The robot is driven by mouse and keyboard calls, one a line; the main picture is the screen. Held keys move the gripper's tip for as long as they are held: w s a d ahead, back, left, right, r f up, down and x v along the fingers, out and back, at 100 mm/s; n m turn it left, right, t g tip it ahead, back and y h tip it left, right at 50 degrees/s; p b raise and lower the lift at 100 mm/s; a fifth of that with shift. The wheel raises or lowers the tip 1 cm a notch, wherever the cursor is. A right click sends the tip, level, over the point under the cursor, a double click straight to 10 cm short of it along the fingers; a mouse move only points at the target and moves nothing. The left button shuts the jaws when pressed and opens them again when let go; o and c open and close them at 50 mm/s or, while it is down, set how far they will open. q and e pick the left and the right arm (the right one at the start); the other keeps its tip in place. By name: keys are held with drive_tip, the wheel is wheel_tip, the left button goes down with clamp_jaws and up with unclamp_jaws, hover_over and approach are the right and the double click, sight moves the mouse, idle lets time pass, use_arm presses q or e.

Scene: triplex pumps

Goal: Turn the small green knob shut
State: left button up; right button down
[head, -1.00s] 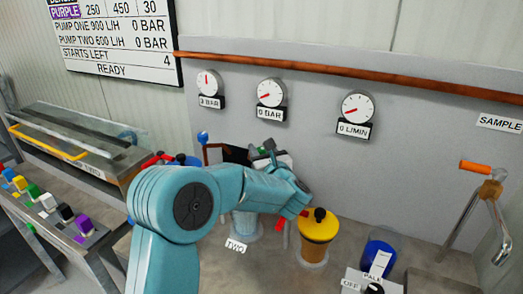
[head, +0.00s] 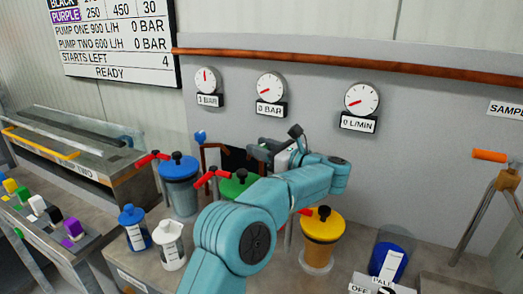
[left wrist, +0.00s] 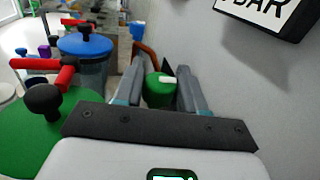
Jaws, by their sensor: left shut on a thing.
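The small green knob (left wrist: 159,88), with a white mark on its top, sits between the two finger pads of my left gripper (left wrist: 158,95) in the left wrist view. The gripper is shut on it. In the head view my left gripper (head: 262,150) is by the grey back panel, below the middle gauge, and its body and arm hide the knob. The blue arm crosses in front of a green-lidded vessel (head: 236,185). My right gripper is not in view.
A blue-lidded vessel (head: 180,190) with a red handle stands left of the arm, and a yellow vessel (head: 319,240) stands right. Blue (head: 134,228) and white (head: 170,245) bottles stand in front. Three gauges, the middle one (head: 271,88) included, hang on the panel.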

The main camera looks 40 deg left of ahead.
use_arm(q)
drive_tip(key=shift+n+g, duration=0.6)
drive_tip(key=shift+g, duration=0.5)
drive_tip(key=o, duration=0.9)
drive_tip(key=w+d, duration=0.1)
drive_tip(key=d, duration=0.9)
drive_tip(key=w+d+p, duration=0.1)
drive_tip(key=d, duration=0.5)
drive_tip(key=shift+w, duration=0.3)
